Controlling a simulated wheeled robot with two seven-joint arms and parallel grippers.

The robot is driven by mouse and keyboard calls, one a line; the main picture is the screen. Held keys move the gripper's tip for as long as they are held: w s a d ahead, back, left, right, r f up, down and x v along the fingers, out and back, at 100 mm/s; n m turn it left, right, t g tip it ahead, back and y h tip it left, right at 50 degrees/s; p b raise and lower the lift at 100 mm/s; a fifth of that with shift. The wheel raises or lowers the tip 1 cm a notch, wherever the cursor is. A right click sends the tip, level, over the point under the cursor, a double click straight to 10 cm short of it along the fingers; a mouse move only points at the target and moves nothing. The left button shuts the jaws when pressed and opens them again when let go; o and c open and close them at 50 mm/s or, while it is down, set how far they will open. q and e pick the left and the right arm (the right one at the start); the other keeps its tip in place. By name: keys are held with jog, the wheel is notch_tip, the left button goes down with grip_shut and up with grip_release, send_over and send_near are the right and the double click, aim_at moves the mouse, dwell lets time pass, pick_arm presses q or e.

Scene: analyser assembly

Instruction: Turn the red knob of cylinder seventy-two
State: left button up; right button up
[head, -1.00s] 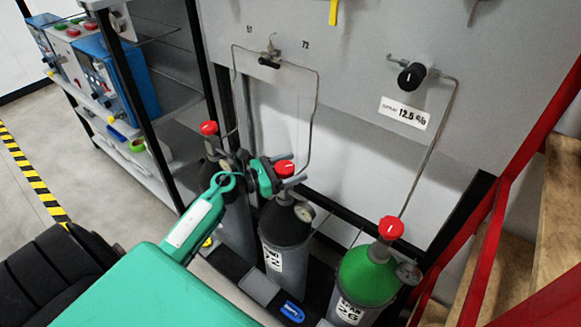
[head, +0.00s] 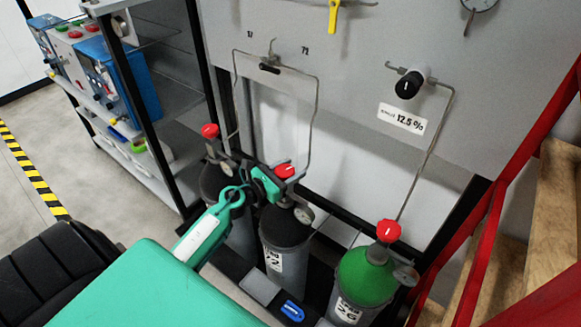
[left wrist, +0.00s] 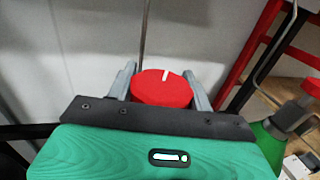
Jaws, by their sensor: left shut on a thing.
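Cylinder seventy-two (head: 284,246) is a dark grey cylinder with a white label, standing upright in the middle of the row. Its red knob (head: 285,171) is on top, and it also shows in the left wrist view (left wrist: 162,88) with a white mark near its far edge. My left gripper (head: 278,178) is at the knob. In the left wrist view its two grey fingers (left wrist: 160,90) stand on either side of the knob, shut on it. The gripper's green body hides the knob's near lower part. My right gripper is not in view.
A dark cylinder with a red knob (head: 210,131) stands to the left. A green-topped cylinder (head: 366,278) with a red knob stands to the right. A grey panel (head: 350,70) with thin pipes and a black knob (head: 409,84) rises behind. A red railing (head: 500,195) is at right.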

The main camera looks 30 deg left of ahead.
pick_arm(q)
jog(key=n+y+p, duration=0.1)
jog(key=y, duration=0.1)
jog(key=n+y+p, duration=0.1)
jog(key=y, duration=0.1)
jog(key=n+t+y+p, duration=0.1)
jog(key=shift+a+r+n+y+p, duration=0.25)
jog(key=shift+r+n+y+p, duration=0.05)
jog(key=shift+n+y+p, duration=0.1)
jog(key=y, duration=0.1)
jog(key=n+y+p, duration=0.1)
jog(key=shift+a+f+n+y, duration=0.15)
jog(key=shift+n+y, duration=0.15)
jog(key=shift+a+f+n+g+y+p, duration=0.15)
jog(key=shift+n+g+y+p, duration=0.3)
jog(key=shift+n+y, duration=0.9)
jog(key=shift+y, duration=0.55)
jog(key=shift+a, duration=0.1)
jog(key=o, duration=1)
jog(key=shift+c, duration=0.2)
